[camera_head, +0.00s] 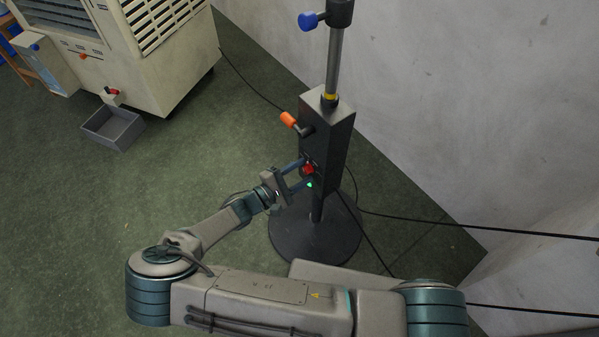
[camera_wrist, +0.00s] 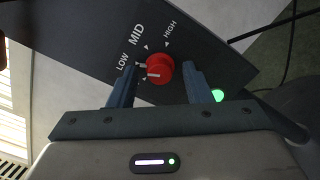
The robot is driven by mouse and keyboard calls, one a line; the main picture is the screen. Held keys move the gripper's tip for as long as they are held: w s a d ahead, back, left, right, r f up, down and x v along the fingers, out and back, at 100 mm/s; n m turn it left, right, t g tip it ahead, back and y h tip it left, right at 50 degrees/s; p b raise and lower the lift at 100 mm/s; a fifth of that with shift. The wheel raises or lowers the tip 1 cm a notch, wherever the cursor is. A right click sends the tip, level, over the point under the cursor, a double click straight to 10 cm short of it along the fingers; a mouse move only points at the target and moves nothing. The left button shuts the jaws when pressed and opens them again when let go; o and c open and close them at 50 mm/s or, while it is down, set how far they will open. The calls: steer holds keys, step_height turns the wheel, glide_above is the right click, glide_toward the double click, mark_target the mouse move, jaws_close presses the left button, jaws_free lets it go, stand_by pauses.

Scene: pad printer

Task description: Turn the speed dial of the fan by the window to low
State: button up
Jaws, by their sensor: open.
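The fan's dark control box (camera_head: 330,140) stands on a pole over a round black base (camera_head: 300,245). The red speed dial (camera_head: 308,169) is on its front face. In the wrist view the dial (camera_wrist: 159,68) has a white pointer line aimed left, on the LOW side of the panel. LOW, MID and HIGH are printed around it. My gripper (camera_head: 304,175) is open at the panel. In the wrist view its fingers (camera_wrist: 160,75) stand either side of the dial, with gaps visible; the left finger partly covers the panel near LOW.
An orange-tipped lever (camera_head: 290,120) sticks out of the box above the dial. A blue knob (camera_head: 308,21) is higher on the pole. A green lamp (camera_wrist: 217,95) glows beside the right finger. Black cables (camera_head: 440,222) run right. A cooler unit (camera_head: 150,60) and grey bin (camera_head: 112,128) stand left.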

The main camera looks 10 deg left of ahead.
steer(key=p+v, duration=0.1)
steer(key=v, duration=1.2)
steer(key=shift+s+a+p, duration=0.25)
steer(key=shift+s+p, duration=0.05)
steer(key=shift+p, duration=0.05)
